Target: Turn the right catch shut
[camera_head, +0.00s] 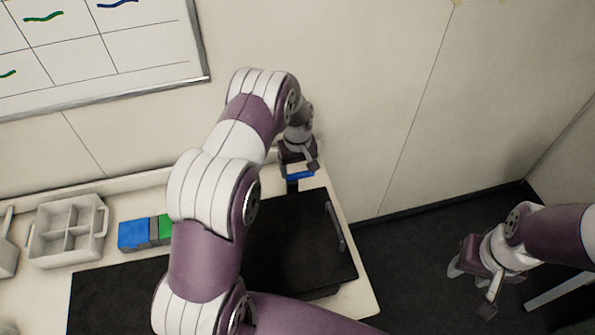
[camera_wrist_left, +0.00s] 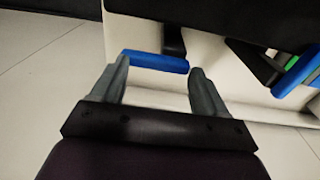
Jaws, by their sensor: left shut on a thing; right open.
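The right catch (camera_head: 300,175) is a blue bar at the far edge of a flat black case (camera_head: 295,240). My left gripper (camera_head: 299,164) is at this bar, reaching over from behind it. The left gripper is shut on the bar. My right gripper (camera_head: 470,285) is open and empty at the right, over the dark floor. My left arm hides the left part of the case.
A grey handle (camera_head: 334,220) lies along the case's right side. The wall is close behind the bench.

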